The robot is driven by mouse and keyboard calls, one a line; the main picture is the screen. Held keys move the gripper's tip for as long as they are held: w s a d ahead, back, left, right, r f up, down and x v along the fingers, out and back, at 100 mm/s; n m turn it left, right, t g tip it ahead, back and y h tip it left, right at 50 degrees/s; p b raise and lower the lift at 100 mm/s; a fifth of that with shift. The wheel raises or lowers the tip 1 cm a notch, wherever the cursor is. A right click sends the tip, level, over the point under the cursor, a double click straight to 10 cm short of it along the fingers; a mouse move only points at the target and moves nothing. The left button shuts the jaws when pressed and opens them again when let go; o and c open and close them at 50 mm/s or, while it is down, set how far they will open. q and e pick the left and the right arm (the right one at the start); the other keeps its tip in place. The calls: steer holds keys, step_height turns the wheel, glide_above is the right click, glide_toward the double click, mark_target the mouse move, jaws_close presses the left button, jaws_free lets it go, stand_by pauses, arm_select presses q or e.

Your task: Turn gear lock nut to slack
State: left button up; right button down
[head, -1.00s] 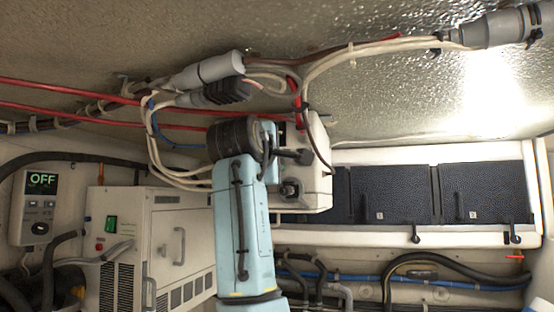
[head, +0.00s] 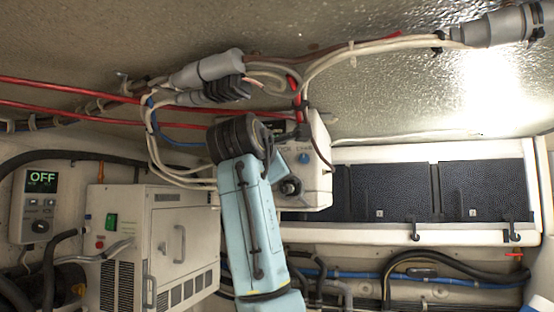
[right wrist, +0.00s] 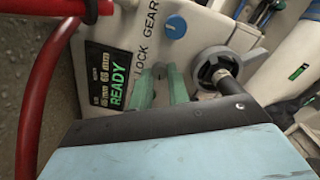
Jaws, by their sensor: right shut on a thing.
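The white box (head: 320,185) hangs under the ceiling in the head view. In the right wrist view its face carries a LOCK GEAR label (right wrist: 146,40), a green READY display (right wrist: 108,72), a blue knob (right wrist: 175,27) and a grey round wheel (right wrist: 220,72) with a dark handle. My right gripper (right wrist: 160,82) has its green fingers shut on the small lock nut (right wrist: 159,71), beside the word LOCK. The nut is mostly hidden between the fingertips, so its angle cannot be read. In the head view my arm hides the fingers. My left gripper is not in view.
Red cable (right wrist: 60,60) runs close along the left of the wrist view. Cables and grey connectors (head: 207,70) hang above my arm. A white cabinet unit (head: 160,235) and an OFF panel (head: 40,205) stand left. Dark-fronted lockers (head: 390,193) line the right.

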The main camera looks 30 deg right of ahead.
steer(key=c, duration=1.3)
jaws_free()
steer(key=shift+c, duration=0.2)
steer(key=shift+a, duration=0.1)
steer(key=b+v, duration=0.3)
steer(key=v, duration=1)
steer(key=shift+s+b, duration=0.15)
steer(key=shift+b, duration=0.2)
steer(key=shift+f, duration=0.1)
